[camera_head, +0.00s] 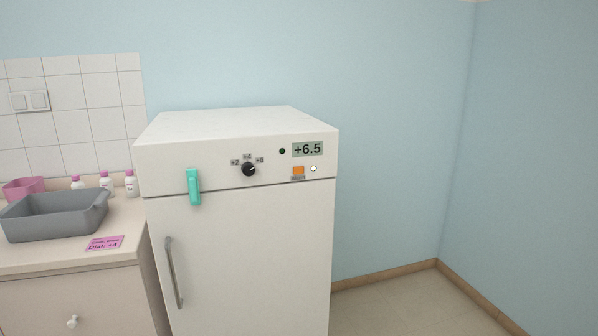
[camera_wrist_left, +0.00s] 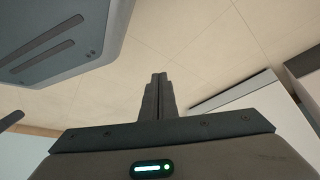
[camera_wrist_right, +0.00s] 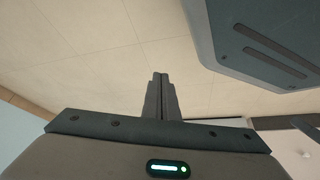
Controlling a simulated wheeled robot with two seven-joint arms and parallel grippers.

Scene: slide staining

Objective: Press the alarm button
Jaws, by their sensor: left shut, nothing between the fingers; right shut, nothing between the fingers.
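My left gripper (camera_wrist_left: 160,78) is shut and empty over the floor in the left wrist view. My right gripper (camera_wrist_right: 160,78) is shut and empty over the floor in the right wrist view. Neither gripper shows in the head view.
The panel has a black dial (camera_head: 248,169) and a dark dot. A teal latch (camera_head: 194,187) and a grey door handle (camera_head: 173,272) are on the fridge's left. A counter with a grey basin (camera_head: 55,215), small bottles and a pink note (camera_head: 104,243) stands left. The floor to the right is clear.

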